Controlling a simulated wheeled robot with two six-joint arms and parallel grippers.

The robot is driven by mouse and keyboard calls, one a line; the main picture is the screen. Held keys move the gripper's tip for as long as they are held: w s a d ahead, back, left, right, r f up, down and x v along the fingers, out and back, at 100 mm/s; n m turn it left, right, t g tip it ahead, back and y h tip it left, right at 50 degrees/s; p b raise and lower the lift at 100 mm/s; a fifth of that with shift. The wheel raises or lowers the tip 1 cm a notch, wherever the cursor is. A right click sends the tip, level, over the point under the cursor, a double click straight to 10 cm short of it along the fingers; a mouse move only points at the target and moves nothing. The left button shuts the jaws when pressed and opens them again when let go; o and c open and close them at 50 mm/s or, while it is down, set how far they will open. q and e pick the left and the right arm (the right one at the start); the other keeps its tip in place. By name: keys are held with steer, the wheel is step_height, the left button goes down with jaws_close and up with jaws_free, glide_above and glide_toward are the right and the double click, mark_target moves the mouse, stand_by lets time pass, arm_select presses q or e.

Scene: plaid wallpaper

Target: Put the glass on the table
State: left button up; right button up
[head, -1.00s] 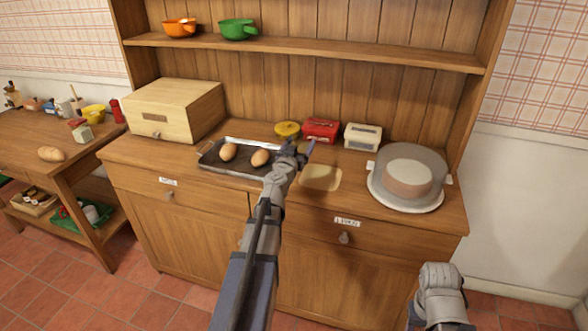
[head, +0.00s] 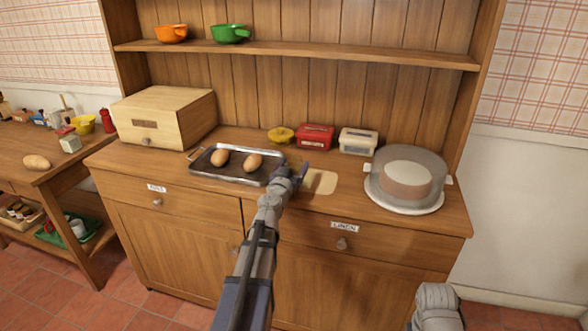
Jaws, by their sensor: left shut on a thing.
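My left gripper (head: 300,172) is over the sideboard top, just right of the baking tray's right end. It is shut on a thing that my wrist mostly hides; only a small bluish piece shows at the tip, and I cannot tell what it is. No glass can be made out clearly. A wooden table (head: 62,152) stands at the left, partly cut off by the picture edge. Of my right arm only a grey part shows at the bottom right; its gripper is out of view.
Several small things crowd the table's back.

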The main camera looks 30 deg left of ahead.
arm_select(q)
steer(key=shift+f, duration=0.2)
steer(key=o, duration=1.5)
steer(key=shift+r, duration=0.1)
